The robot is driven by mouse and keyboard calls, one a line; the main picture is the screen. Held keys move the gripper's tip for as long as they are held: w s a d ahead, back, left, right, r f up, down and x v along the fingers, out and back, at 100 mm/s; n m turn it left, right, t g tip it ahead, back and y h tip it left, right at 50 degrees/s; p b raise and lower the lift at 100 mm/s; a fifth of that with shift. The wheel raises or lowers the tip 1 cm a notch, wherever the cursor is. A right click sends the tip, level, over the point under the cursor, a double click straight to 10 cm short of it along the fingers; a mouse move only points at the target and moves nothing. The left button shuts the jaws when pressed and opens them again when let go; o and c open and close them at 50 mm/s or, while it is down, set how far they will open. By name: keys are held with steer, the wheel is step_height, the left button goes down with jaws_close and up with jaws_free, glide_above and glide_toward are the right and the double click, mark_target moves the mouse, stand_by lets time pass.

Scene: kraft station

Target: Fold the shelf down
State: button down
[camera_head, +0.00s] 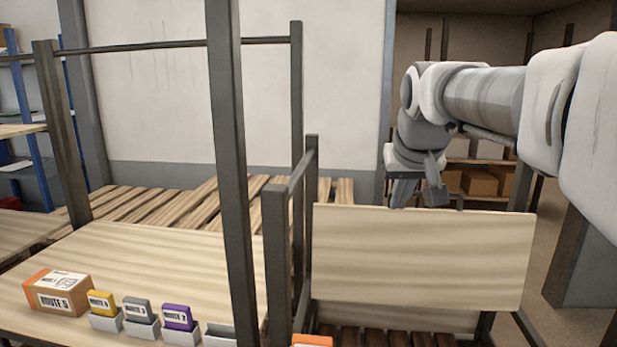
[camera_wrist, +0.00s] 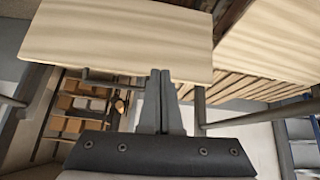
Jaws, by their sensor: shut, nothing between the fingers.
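The shelf is a pale wooden panel (camera_head: 420,255) on the dark metal frame at the right in the head view, its broad face raised and turned toward the camera. My gripper (camera_head: 418,195) is at the panel's top edge, partly overlapped by it. In the wrist view the panel (camera_wrist: 115,38) fills the upper left, and my gripper's fingers (camera_wrist: 160,75) are shut together, with their tips at its edge. I cannot tell whether they touch it. A dark bar (camera_wrist: 110,80) runs along that edge.
A wooden table (camera_head: 165,265) at left holds an orange-ended box (camera_head: 57,292) and several labelled items in small holders. Dark posts (camera_head: 232,170) stand between table and panel. A slatted wooden surface (camera_head: 200,205) lies behind. Racks with boxes (camera_head: 480,180) stand at the back right.

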steer(key=w+d+r+m, duration=0.1)
steer(key=w+d+r, duration=0.1)
steer(key=w+d, duration=0.35)
steer(key=w+d+r, duration=0.2)
steer(key=w, duration=0.7)
steer(key=shift+t+h, duration=0.3)
steer(key=shift+t, duration=0.1)
steer(key=w+f+p, duration=0.1)
steer(key=f, duration=0.1)
steer(key=w+f+p, duration=0.1)
steer(key=f, duration=0.2)
steer(key=f+p, duration=0.1)
steer(key=f, duration=0.2)
steer(key=shift+w, duration=0.4)
steer(key=shift+s, duration=0.1)
